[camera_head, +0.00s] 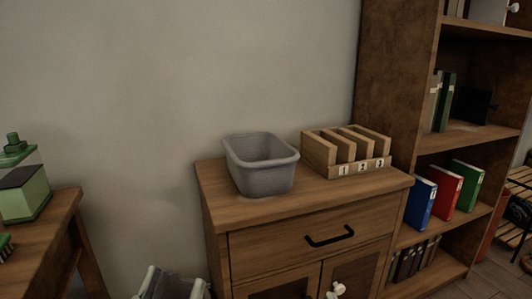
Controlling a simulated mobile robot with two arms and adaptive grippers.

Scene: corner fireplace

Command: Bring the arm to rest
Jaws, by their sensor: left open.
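My left gripper (173,284) is at the bottom edge of the head view, left of the wooden cabinet (305,211). Its two pale fingertips stand apart, and it is open. Nothing clear shows held between them, though the lower part is cut off by the frame. My right gripper does not show.
A grey bin (262,180) and a wooden organizer (345,150) with numbered slots stand on the cabinet. A tall bookshelf (395,85) with binders is at the right. A wooden table (55,215) bearing a green-and-clear dispenser (22,195) is at the left. Bare wall lies behind.

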